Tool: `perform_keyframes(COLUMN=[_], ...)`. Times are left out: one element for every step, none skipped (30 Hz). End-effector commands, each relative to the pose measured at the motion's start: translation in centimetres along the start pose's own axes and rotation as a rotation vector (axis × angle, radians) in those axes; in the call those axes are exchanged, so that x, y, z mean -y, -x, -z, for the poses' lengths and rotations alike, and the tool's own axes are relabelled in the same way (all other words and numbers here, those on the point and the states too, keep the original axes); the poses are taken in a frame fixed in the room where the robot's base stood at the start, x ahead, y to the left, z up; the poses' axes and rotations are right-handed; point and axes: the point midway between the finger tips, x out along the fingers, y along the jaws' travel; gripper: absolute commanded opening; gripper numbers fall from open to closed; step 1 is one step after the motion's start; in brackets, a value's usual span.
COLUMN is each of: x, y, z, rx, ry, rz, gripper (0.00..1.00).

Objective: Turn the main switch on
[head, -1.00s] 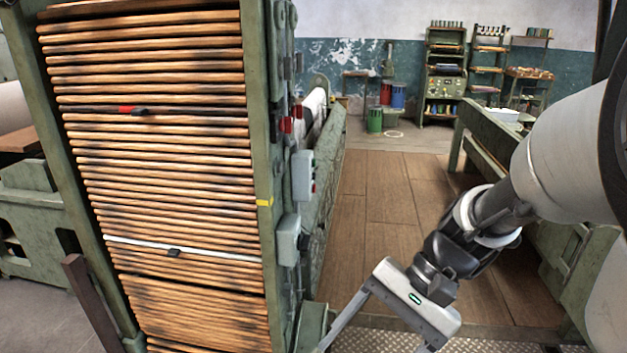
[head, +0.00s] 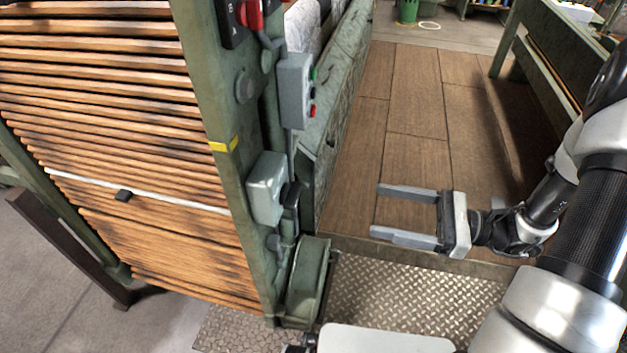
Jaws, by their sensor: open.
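A red-handled rotary switch on a black plate (head: 248,14), which looks like the main switch, is on the green machine post at the top edge of the head view. The frame cuts it off, so its position cannot be told. Below it is a grey button box (head: 295,90) with green and red buttons. My gripper (head: 376,211) is open and empty, its two fingers pointing left towards the post. It is well below and to the right of the switch, apart from everything.
A grey-green box (head: 266,188) and dark fittings stick out from the green post (head: 222,120). Stacked wooden slats (head: 100,110) fill the left. A green bench (head: 540,55) stands at the right. The wooden floor (head: 410,110) between is clear.

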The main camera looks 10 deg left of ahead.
Motion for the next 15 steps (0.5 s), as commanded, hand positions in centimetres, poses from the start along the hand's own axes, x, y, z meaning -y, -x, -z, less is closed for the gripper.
perform_keyframes(x=[0.0,0.0,0.0,-0.1,-0.1,-0.1,-0.1,-0.1,-0.1,-0.1,-0.2,-0.1,-0.1,-0.2,-0.2], y=[-0.3,-0.6,-1.1,-1.5,-2.0,-2.7,-3.4,-4.0,-4.9,-5.5,-6.2,-7.1,-7.8,-8.4,-9.3], z=[0.0,0.0,0.0,0.0,0.1,0.1,0.1,0.1,0.1,0.1,0.1,0.1,0.1,0.1,0.1], rx=[0.002,0.003,0.003,0.002,0.001,0.001,0.002,0.002,0.001,0.000,0.001,0.002,0.001,0.000,0.000], ry=[-0.002,-0.002,-0.001,-0.001,0.000,0.001,0.000,0.001,0.001,0.000,0.000,0.001,0.001,0.001,0.001], rz=[0.000,0.000,-0.002,-0.003,-0.004,-0.004,-0.006,-0.005,-0.007,-0.006,-0.007,-0.007,-0.007,-0.006,-0.006], gripper=[0.73,0.73,0.73,0.73,0.73,0.73,0.73,0.73,0.73,0.73,0.73,0.73,0.73,0.73,0.73])
